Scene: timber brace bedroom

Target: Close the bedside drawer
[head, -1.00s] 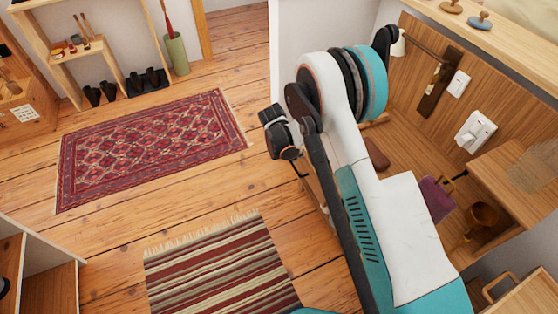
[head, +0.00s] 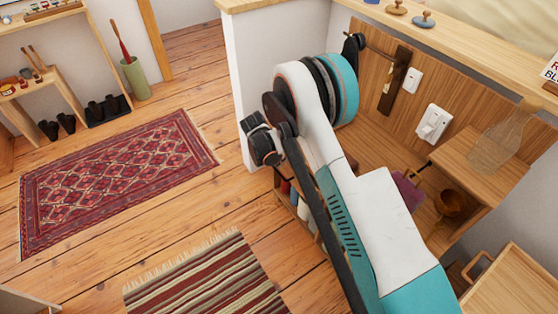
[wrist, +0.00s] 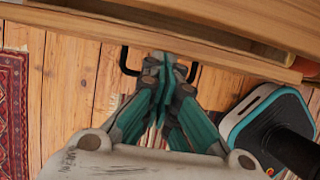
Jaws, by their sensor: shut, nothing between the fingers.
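The wooden drawer front (wrist: 232,58) crosses the top of the wrist view, with a narrow gap behind its top edge, so the drawer looks partly open. Its black bar handle (wrist: 125,60) shows on both sides of my fingers. My gripper (wrist: 168,62) has teal fingers pressed together, with nothing between them. The fingertips overlap the handle in the picture; I cannot tell whether they touch it. In the head view my arm hides the gripper, and I cannot make out this drawer there.
A patterned red rug (head: 115,180) and a striped rug (head: 205,285) lie on the plank floor. A white partition wall (head: 240,85) stands beyond my arm. A wooden shelf ledge (head: 480,150) and a wooden piece with a loop handle (head: 478,266) are at right.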

